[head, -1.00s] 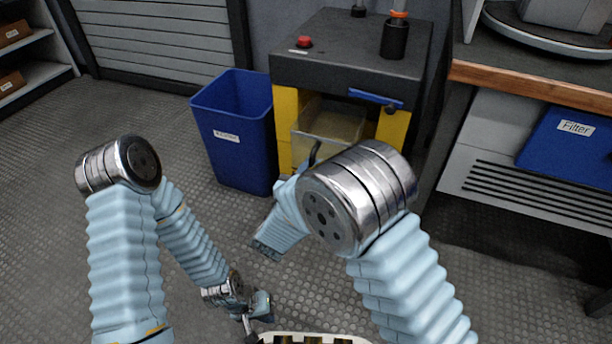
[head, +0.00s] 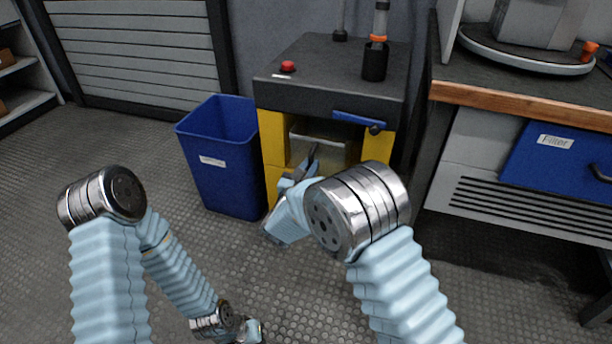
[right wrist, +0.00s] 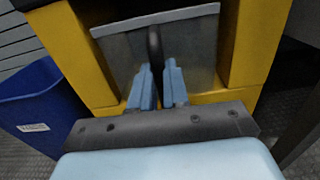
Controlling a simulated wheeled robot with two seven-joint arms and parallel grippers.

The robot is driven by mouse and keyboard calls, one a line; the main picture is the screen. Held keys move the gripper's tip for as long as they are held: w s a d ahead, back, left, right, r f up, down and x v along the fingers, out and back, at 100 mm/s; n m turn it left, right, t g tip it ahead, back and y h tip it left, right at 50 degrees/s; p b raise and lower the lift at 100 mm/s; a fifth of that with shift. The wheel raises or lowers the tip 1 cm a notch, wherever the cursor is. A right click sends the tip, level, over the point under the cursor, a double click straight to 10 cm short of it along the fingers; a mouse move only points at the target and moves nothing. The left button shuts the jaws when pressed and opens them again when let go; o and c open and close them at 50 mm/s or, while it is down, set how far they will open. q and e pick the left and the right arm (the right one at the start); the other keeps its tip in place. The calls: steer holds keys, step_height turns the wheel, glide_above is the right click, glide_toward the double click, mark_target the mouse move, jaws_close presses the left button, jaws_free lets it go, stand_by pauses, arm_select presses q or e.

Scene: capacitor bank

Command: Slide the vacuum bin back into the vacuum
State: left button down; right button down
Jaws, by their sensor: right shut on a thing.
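The vacuum is a dark-topped cabinet with yellow posts (head: 274,138); it also shows in the right wrist view (right wrist: 258,45). The vacuum bin (head: 336,153) is a greyish, see-through box in the opening between the posts. In the right wrist view, the bin's front (right wrist: 198,50) with its pale top rim fills most of the opening. My right gripper (head: 308,160) is shut on the bin's dark upright handle (right wrist: 154,48). How deep the bin sits is hard to tell. My left gripper (head: 250,328) is low at the bottom edge, far from the vacuum; its fingers are unclear.
A blue waste bin (head: 228,170) stands close to the vacuum's left side. A blue lever (head: 355,119) and a red button (head: 288,66) are on the vacuum's top block. A workbench (head: 520,98) with a blue Filter box stands at the right. Floor at the left is clear.

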mark_target(316, 156)
steer(key=shift+b+x, duration=0.6)
steer(key=shift+x, duration=2.95)
steer(key=shift+f+b, duration=0.45)
steer(key=shift+f, duration=0.95)
steer(key=c, duration=1)
jaws_free()
steer(key=shift+c, duration=0.2)
steer(key=shift+a+f, duration=0.1)
